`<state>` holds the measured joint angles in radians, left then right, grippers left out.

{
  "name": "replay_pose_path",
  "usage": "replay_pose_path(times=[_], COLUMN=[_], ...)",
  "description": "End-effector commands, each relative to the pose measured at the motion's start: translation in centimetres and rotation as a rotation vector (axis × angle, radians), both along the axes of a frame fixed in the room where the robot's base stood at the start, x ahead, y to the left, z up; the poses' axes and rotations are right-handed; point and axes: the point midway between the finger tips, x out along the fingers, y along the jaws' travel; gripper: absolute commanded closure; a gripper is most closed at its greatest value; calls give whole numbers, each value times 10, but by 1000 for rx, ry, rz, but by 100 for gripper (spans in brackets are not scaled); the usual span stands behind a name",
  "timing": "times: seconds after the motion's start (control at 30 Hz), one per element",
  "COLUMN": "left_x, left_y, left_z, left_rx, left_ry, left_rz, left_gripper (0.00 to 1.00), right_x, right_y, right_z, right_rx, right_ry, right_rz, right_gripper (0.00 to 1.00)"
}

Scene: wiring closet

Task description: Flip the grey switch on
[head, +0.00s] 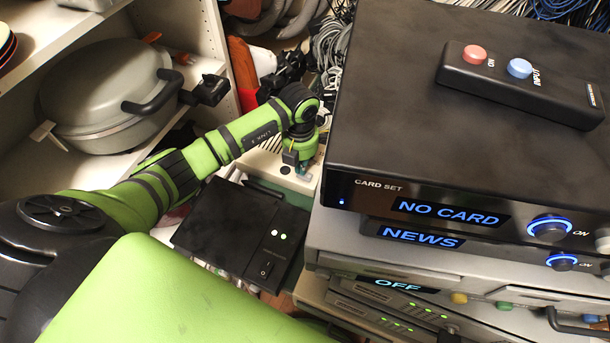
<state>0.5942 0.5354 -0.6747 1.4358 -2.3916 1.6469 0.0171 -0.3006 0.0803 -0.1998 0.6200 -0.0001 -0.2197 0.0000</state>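My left arm reaches in from the left, and its gripper (301,169) points down at a pale box or strip (270,165) between the shelf and the stacked devices. The fingertips are small and partly hidden by the wrist, so I cannot tell whether they are open or shut. I cannot make out a grey switch clearly; the gripper may cover it. My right gripper is not in view.
A large black device (440,140) on the right reads NO CARD and carries a black remote (520,85) with red and blue buttons. Below it, displays read NEWS and OFF. A lidded pot (105,90) stands on the left shelf. Bundled cables (330,45) lie behind.

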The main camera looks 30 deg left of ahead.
Motion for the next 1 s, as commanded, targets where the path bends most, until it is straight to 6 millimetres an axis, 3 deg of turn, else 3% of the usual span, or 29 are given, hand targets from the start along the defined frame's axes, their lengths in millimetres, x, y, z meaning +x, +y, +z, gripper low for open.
replay_pose_path(times=[0.67,1.0], left_x=[0,0], left_y=[0,0], left_z=[-12,6], left_rx=[-1,-1], left_ry=[0,0], left_rz=[0,0], left_gripper=[100,100], right_x=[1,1], right_y=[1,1], right_z=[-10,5], right_rx=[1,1], right_ry=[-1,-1], right_rz=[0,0], right_gripper=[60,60])
